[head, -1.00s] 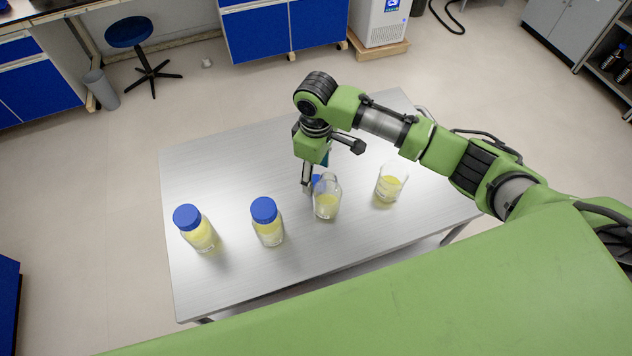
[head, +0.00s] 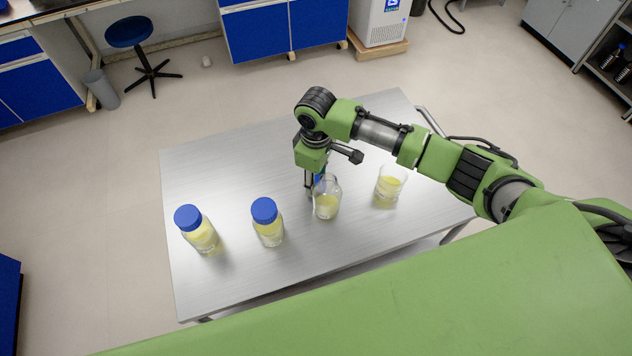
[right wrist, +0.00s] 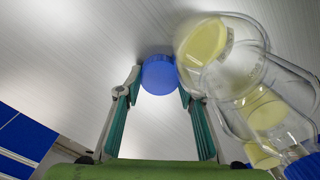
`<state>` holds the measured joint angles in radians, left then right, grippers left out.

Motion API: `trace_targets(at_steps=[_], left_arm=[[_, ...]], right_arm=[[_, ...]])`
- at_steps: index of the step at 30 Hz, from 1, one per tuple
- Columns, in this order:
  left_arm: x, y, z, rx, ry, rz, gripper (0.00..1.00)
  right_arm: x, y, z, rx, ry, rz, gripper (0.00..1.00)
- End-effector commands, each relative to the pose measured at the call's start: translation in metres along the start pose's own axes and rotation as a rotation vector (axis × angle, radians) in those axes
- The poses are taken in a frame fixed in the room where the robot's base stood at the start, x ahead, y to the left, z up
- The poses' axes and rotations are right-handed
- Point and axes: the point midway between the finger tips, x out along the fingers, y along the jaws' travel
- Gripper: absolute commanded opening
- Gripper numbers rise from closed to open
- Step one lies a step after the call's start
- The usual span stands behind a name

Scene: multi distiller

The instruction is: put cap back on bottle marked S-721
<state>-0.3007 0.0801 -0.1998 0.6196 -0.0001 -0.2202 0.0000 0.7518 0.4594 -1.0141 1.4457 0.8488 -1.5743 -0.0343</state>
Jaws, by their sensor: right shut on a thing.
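An open clear bottle (head: 327,204) with yellow liquid stands uncapped on the metal table. A blue cap (head: 319,180) is just behind it, partly hidden by its glass. My right gripper (head: 313,188) points down behind the bottle. In the right wrist view, my right gripper (right wrist: 160,88) is shut on the blue cap (right wrist: 160,75), one finger at each side. The open bottle (right wrist: 200,45) is close to the right of the cap there. I cannot tell whether the cap touches the table. No label is readable. My left gripper is not in view.
Two blue-capped bottles of yellow liquid, one at the far left (head: 197,229) and one nearer the middle (head: 267,221), stand on the table (head: 225,165). The table's back left is clear.

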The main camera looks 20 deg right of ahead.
Motion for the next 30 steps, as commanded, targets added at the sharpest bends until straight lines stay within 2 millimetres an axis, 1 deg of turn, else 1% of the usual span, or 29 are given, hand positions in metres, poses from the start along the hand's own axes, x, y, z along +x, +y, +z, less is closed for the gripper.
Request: trace_targets(at_steps=[5, 8, 11, 17, 27, 30], left_arm=[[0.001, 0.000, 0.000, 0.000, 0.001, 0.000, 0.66], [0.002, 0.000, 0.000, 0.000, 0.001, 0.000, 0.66], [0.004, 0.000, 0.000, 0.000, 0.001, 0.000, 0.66], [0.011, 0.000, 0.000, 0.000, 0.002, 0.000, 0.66], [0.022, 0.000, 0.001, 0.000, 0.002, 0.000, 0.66], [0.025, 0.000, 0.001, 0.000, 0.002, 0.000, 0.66]], right_arm=[[-0.003, 0.001, 0.000, 0.000, 0.001, 0.001, 0.27], [-0.010, 0.001, -0.001, 0.000, 0.003, 0.001, 0.27], [-0.022, 0.001, -0.001, 0.000, 0.003, 0.001, 0.27], [-0.058, 0.001, -0.001, -0.001, 0.005, 0.002, 0.27], [-0.130, 0.001, -0.002, -0.001, 0.005, 0.002, 0.27], [-0.148, 0.001, -0.001, -0.001, 0.004, 0.001, 0.27]])
